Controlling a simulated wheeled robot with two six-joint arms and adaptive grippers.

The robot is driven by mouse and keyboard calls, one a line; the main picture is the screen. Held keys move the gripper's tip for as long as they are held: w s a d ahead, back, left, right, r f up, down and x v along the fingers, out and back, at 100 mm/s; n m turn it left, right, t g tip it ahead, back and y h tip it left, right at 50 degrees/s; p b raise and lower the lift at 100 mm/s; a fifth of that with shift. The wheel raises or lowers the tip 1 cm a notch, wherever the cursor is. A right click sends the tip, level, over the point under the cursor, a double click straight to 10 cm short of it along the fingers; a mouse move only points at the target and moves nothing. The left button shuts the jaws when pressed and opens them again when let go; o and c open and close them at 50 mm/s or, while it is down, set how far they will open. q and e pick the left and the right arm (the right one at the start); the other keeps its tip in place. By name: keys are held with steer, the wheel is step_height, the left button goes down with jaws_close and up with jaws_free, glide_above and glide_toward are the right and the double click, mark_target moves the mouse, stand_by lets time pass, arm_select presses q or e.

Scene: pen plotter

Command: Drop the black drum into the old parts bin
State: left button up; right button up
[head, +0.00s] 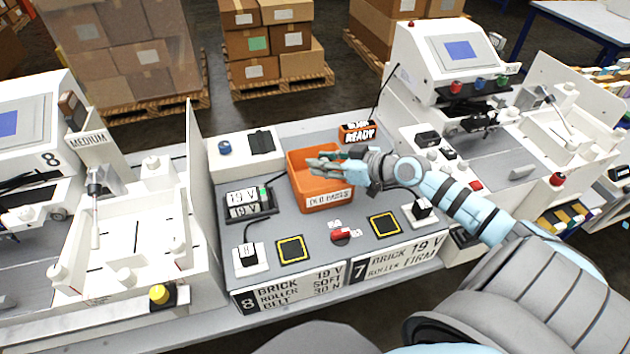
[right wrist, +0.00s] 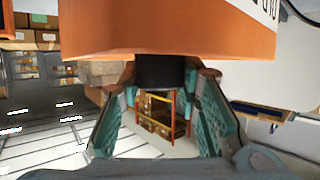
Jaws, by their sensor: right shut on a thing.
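The orange old parts bin (head: 299,187) stands open-topped in the middle of the grey bench, with a white label on its front. My right gripper (head: 322,166) reaches in from the right, with its fingers over the bin's opening. In the right wrist view my right gripper (right wrist: 165,76) is shut on the black drum (right wrist: 160,70), which sits between the fingertips. The bin's orange wall (right wrist: 165,30) fills the top of that view and borders the drum. In the head view the drum is not clearly visible behind the fingers. My left gripper is not in view.
A READY sign (head: 358,134) stands behind the bin. White machines flank the bench on the left (head: 125,235) and right (head: 455,70). The front bench surface has free patches.

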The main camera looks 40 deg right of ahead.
steer(key=o, duration=0.7)
steer(key=shift+s+r, duration=0.1)
steer(key=shift+r, duration=0.05)
steer(key=o, duration=0.3)
steer(key=shift+s, duration=0.15)
steer(key=shift+o, duration=0.7)
steer(key=shift+s+r, duration=0.15)
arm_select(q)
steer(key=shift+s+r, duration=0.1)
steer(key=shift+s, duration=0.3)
arm_select(e)
step_height(320, 180, up, 10)
steer(key=shift+a, duration=0.1)
